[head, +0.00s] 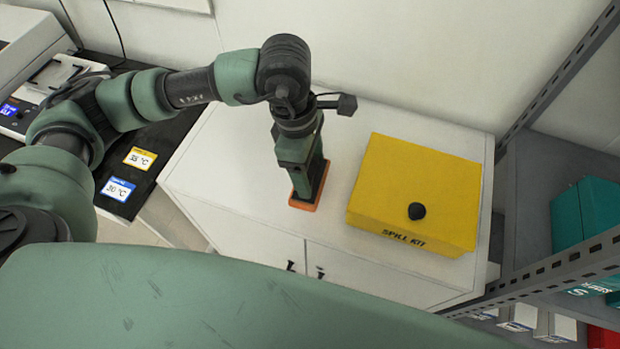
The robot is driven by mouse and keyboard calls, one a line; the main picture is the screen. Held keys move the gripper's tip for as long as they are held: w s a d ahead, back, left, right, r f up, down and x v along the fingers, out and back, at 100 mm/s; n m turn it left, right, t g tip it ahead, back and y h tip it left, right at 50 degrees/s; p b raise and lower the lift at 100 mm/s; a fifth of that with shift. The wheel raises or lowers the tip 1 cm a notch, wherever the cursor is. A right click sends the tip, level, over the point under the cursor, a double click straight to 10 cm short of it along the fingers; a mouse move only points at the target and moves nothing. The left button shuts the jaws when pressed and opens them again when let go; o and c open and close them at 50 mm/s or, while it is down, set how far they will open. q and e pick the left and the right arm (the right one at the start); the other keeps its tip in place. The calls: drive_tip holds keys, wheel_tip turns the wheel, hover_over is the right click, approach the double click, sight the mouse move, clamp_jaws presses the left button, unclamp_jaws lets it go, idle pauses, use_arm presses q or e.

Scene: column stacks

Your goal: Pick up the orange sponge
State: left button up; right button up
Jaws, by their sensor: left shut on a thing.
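The orange sponge (304,207) is on or just above the white cabinet's top, left of the yellow box. Only its orange edges show around my gripper; the rest is hidden beneath it. My left gripper (308,196) points down over the sponge and is shut on it. I cannot tell whether the sponge is touching the cabinet top. My right gripper is not in view.
The white cabinet (235,185) has bare top to the left of the sponge. A yellow spill kit box (415,185) stands close on the right. A metal shelf rack (540,150) borders the right. A dark bench (150,150) with equipment is at the left.

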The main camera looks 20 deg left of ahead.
use_arm(q)
wheel_tip(320, 180, up, 15)
drive_tip(key=b, duration=0.2)
